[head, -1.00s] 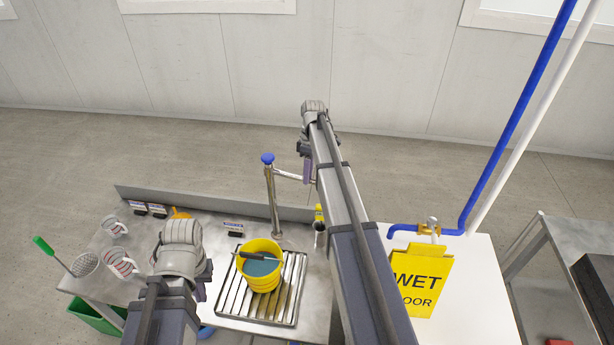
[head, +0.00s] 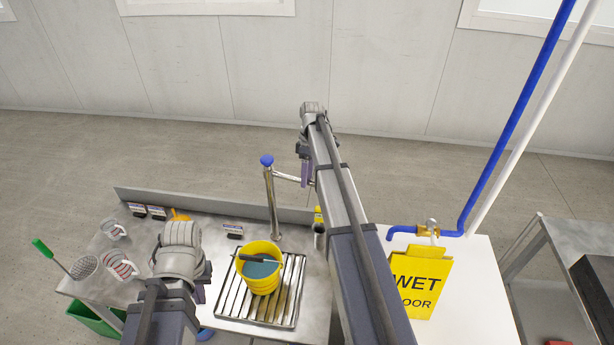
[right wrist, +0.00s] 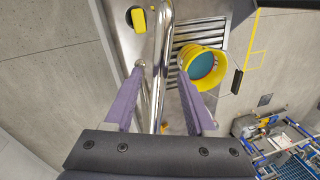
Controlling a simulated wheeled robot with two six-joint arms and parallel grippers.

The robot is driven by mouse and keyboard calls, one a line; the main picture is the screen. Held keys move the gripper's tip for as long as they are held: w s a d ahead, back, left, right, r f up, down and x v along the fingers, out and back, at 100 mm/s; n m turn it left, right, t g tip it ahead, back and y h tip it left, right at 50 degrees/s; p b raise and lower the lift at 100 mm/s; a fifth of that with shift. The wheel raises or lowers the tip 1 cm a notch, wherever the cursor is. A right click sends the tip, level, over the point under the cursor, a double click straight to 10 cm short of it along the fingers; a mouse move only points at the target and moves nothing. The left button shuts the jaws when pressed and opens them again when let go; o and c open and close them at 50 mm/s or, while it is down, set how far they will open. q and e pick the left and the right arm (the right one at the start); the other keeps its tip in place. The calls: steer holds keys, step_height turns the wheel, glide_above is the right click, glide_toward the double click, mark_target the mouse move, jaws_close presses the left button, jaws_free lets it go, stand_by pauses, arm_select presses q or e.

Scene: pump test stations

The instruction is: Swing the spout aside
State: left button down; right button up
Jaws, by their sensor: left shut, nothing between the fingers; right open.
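The pump's upright metal pipe (head: 273,205) with a blue knob (head: 267,160) stands at the back of the steel bench in the head view. Its spout (head: 287,178) reaches right from near the top toward my right gripper (head: 307,172), where the arm hides the rest. In the right wrist view my right gripper (right wrist: 160,65) is open, its purple fingers on either side of shiny pipework (right wrist: 161,45); I cannot tell whether they touch it. My left gripper (head: 201,291) is shut and empty over the front of the bench, mostly hidden by its wrist.
A yellow bucket (head: 262,282) with teal contents stands on a slatted drain (head: 287,305); it also shows in the right wrist view (right wrist: 208,84). Measuring jugs (head: 121,266) stand at the left. A yellow wet-floor sign (head: 420,282) and blue pipe (head: 505,135) are at the right.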

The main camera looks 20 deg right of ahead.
step_height(320, 180, up, 8)
steer(key=w+d+p, duration=0.1)
steer(key=p, duration=0.6)
steer(key=shift+f, duration=0.2)
steer(key=s+a+f+m+b, duration=0.1)
steer(key=s+a+f+b, duration=0.3)
steer(key=a, duration=0.2)
steer(key=s+a+f+h+b, duration=0.1)
steer(key=s+a+f+b, duration=0.3)
steer(key=a, duration=0.2)
steer(key=s+a+f+m+b, duration=0.1)
steer(key=s+a+f+b, duration=0.25)
steer(key=a, duration=0.35)
steer(key=s+a+f+m+h+b, duration=0.1)
steer(key=s+a+f+b, duration=0.4)
steer(key=s, duration=0.3)
steer(key=s+a+f+m+t+b, duration=0.1)
steer(key=s+a+f+m+b, duration=0.1)
steer(key=s+a+f+b, duration=0.3)
steer(key=s+a, duration=0.1)
steer(key=s, duration=0.2)
steer(key=shift+f+h, duration=0.25)
steer(key=shift+h, duration=0.15)
steer(key=shift+s+a, duration=0.1)
